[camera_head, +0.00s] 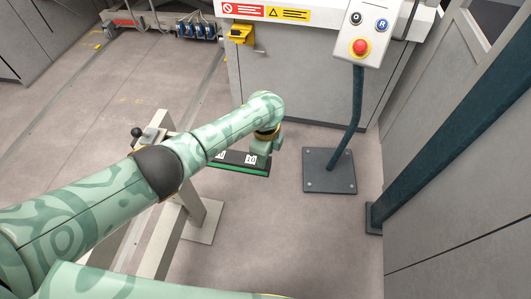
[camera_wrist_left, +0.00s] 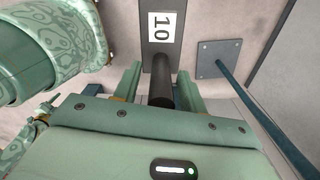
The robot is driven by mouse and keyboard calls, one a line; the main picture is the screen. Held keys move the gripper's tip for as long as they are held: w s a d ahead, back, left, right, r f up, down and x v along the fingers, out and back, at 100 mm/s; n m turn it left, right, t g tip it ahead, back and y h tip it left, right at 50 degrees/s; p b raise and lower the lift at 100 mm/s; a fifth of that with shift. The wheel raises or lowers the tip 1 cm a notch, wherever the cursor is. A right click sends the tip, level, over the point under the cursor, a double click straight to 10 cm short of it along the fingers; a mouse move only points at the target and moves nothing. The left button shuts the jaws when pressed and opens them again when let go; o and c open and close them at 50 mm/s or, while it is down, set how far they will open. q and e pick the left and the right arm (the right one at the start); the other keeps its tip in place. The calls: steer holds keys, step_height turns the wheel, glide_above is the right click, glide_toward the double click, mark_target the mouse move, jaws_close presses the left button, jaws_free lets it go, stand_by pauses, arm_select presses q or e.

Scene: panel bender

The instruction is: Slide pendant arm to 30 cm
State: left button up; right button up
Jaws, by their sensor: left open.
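A dark scale plate (camera_head: 235,158) with white number labels and a green front edge lies under my left forearm in the head view. A "10" label (camera_wrist_left: 161,27) shows on it in the left wrist view. My left gripper (camera_wrist_left: 158,88) is open, its two fingers on either side of a black cylindrical handle (camera_wrist_left: 161,85); I cannot tell whether they touch it. In the head view my left gripper (camera_head: 265,146) is at the right end of the plate, its fingers hidden. Which part is the pendant arm is unclear. My right gripper is out of view.
A control box (camera_head: 362,35) with a red stop button stands on a blue post (camera_head: 350,115) with a grey floor plate (camera_head: 329,171). A blue column (camera_head: 455,125) stands at right. A grey beam (camera_head: 150,250) with a black knob (camera_head: 137,131) lies under my arm.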

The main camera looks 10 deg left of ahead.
arm_select(q)
step_height(320, 180, up, 16)
steer(key=p, duration=0.9)
steer(key=shift+r, duration=0.15)
